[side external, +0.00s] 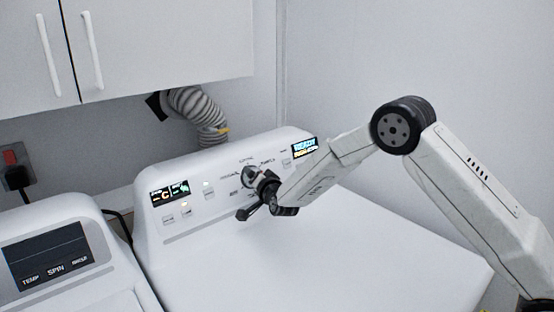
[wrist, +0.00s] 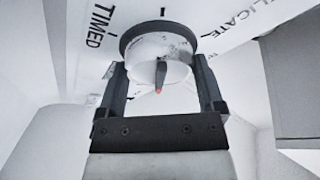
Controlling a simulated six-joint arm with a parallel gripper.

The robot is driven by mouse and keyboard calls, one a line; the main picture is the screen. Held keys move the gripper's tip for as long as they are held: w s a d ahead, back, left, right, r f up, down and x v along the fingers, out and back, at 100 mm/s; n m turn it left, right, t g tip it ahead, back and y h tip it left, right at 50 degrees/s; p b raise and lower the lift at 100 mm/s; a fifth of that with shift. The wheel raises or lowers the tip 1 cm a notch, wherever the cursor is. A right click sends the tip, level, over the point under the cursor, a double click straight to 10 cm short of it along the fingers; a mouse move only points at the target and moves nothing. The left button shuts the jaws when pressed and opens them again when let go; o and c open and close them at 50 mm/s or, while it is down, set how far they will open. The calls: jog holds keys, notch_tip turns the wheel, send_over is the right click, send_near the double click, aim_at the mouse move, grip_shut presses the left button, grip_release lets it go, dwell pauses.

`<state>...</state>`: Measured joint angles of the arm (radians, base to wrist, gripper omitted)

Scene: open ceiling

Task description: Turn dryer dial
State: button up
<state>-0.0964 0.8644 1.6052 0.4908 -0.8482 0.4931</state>
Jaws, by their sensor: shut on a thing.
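The dryer dial (wrist: 157,48) is a round white knob with a dark rim and a dark pointer tipped in red. In the wrist view it sits between the two dark fingers of my gripper (wrist: 160,82), one on each side, and the gripper is shut on it. The panel around it carries the words TIMED and DELICATE. In the side view the dial (side external: 250,174) shows at the middle of the dryer's control panel (side external: 215,212), partly hidden by my gripper (side external: 256,186).
The white dryer top (side external: 330,265) is clear in front of the panel. Lit displays (side external: 169,193) and small buttons flank the dial. A second machine's panel (side external: 52,257) stands at left. Cabinets (side external: 170,45) hang above, and a ribbed hose (side external: 198,108) runs behind.

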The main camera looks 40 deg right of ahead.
jog(key=o, duration=1)
jog(key=shift+s, duration=0.15)
jog(key=shift+v, duration=3.8)
jog(key=s+f+n+g+y, duration=0.1)
jog(key=s+n+g, duration=0.3)
jog(key=s, duration=0.6)
jog(key=s+d+f+n+g+y, duration=0.1)
jog(key=s+n+g, duration=0.3)
jog(key=s, duration=0.6)
jog(key=s+d+f+n+g+y, duration=0.1)
jog(key=s+f+n+g+y, duration=0.1)
jog(key=s, duration=0.8)
jog(key=shift+s+f+n+g, duration=0.15)
jog(key=shift+f+n+g, duration=0.1)
jog(key=shift+n+g, duration=0.5)
jog(key=shift+s+f+n+g, duration=0.2)
jog(key=shift+n+g, duration=0.15)
jog(key=shift+g, duration=0.7)
